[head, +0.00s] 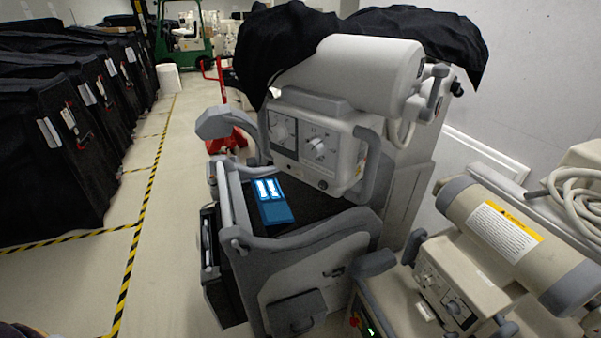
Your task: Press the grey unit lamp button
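The grey unit (335,255) stands in the middle of the head view, with a large grey cylindrical head (370,75) on top. A small dark round spot (323,185) sits low on the panel's right side. I cannot tell which part is the lamp button. Neither of my grippers shows clearly in this view.
A blue folder (275,211) lies on the unit's dark shelf. A beige unit (445,285) stands close at the right. Black-covered carts (50,150) line the left, beyond an open floor aisle (170,220). A red pallet jack (228,140) and green forklift (182,38) are behind.

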